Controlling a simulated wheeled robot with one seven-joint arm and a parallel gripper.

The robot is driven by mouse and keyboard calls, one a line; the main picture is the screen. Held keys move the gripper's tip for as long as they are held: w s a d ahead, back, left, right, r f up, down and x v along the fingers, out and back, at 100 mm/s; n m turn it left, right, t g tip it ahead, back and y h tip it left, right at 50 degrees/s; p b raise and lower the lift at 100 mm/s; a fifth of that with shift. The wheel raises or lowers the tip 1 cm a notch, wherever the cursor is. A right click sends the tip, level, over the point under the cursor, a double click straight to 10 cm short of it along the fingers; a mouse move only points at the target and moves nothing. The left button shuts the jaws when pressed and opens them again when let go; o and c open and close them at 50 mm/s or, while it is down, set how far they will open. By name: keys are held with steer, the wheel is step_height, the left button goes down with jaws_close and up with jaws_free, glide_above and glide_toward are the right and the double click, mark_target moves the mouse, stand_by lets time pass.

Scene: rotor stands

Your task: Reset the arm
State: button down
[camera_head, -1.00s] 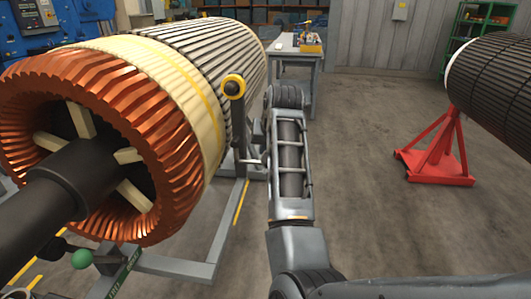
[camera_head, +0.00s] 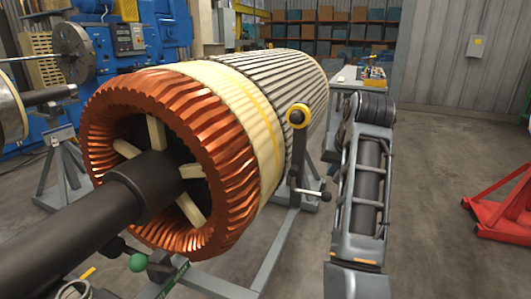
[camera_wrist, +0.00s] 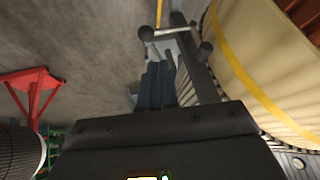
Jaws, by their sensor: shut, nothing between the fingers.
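My gripper (camera_wrist: 157,86) shows in the wrist view with its dark fingers together and nothing between them. It points toward the grey frame of the rotor stand, beside the large rotor. In the head view my arm reaches forward to the right of the rotor, and the gripper itself is hidden behind the arm. The rotor (camera_head: 265,95) has copper end windings (camera_head: 100,120), a cream band and a dark shaft, and rests on a grey stand (camera_head: 240,275).
A yellow roller (camera_head: 298,116) and a crank handle (camera_head: 310,193) stand close to the left of my arm. A red stand (camera_head: 500,205) is at the right. A workbench (camera_head: 345,78) and shelves stand behind. Open floor lies right of my arm.

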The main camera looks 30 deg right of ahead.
steer(key=shift+f, duration=0.1)
steer(key=s+f+n+t+h, duration=0.25)
steer(key=s+f, duration=0.35)
steer(key=f, duration=0.4)
steer(key=s+a+f+n+t, duration=0.2)
steer(key=s+a+f+n, duration=0.35)
steer(key=s, duration=0.55)
steer(key=s+a+f+t+y, duration=0.1)
steer(key=s+a+y, duration=0.1)
steer(key=s+a, duration=0.5)
steer(key=s+a+t+y, duration=0.2)
steer(key=s+a, duration=0.2)
steer(key=s, duration=0.5)
steer(key=s+a+r+t+y, duration=0.1)
steer(key=s+a+r, duration=0.6)
steer(key=s, duration=0.4)
steer(key=shift+r, duration=0.2)
